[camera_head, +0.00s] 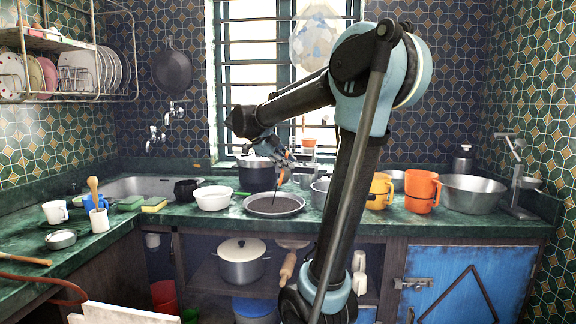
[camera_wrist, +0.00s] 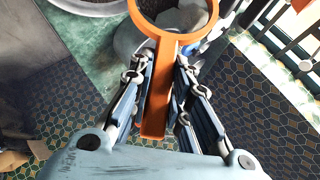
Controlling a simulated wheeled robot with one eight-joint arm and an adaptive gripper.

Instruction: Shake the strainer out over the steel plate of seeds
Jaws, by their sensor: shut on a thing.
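My gripper (camera_wrist: 165,58) is shut on the orange handle of the strainer (camera_wrist: 156,100), with a finger on each side. The strainer's round orange rim and greyish bowl show at the top of the wrist view. In the head view, my gripper (camera_head: 281,160) is above the counter, and the strainer is too small to make out clearly there. The steel plate (camera_head: 274,213) lies on the counter below my gripper, with a dark, flat surface inside. Its rim (camera_wrist: 92,10) shows at the top left of the wrist view, left of the strainer. Single seeds cannot be made out.
A dark pot (camera_head: 256,173) stands behind the plate, and a white bowl (camera_head: 212,198) stands left of it. Orange mugs (camera_head: 422,192) and a large steel bowl (camera_head: 470,194) stand at the right. The sink (camera_head: 150,187) is at the left. The counter's front edge is close to the plate.

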